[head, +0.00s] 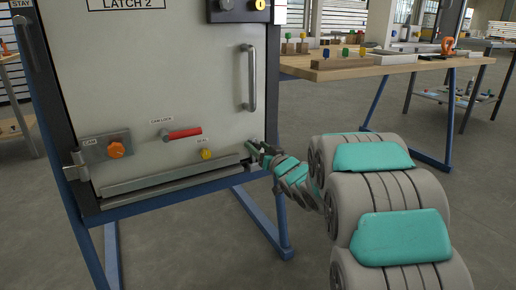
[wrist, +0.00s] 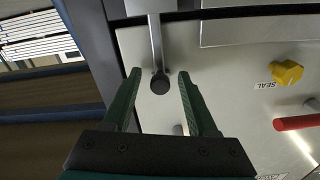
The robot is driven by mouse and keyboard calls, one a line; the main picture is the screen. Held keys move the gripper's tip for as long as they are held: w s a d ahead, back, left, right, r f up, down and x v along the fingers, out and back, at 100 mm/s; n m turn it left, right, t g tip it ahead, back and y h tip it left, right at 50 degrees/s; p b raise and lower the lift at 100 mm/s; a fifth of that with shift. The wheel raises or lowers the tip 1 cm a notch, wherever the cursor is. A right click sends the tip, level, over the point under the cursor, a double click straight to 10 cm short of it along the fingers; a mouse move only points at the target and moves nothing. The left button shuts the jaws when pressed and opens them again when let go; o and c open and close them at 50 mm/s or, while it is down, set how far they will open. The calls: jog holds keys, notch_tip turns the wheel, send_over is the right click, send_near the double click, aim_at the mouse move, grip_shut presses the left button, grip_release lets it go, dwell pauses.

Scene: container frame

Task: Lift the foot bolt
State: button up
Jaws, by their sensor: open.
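The foot bolt (wrist: 155,42) shows in the wrist view as a slim grey rod with a round black knob (wrist: 160,85) at its end, on the pale door panel. My gripper (wrist: 159,75) is open, with one dark green finger on each side of the knob. There is a gap between the knob and each finger; I cannot tell how deep the knob sits between them. In the head view my gripper (head: 256,150) is at the lower right corner of the door (head: 180,75), where it mostly hides the bolt.
A yellow SEAL knob (head: 206,154), a red CAM LOCK handle (head: 184,133) and an orange CAM knob (head: 117,150) are on the door left of my gripper. A vertical grab handle (head: 249,78) is above it. A wooden workbench (head: 345,71) stands behind at the right.

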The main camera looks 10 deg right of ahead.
jog(key=shift+c, duration=0.4)
grip_shut()
dwell(0.9)
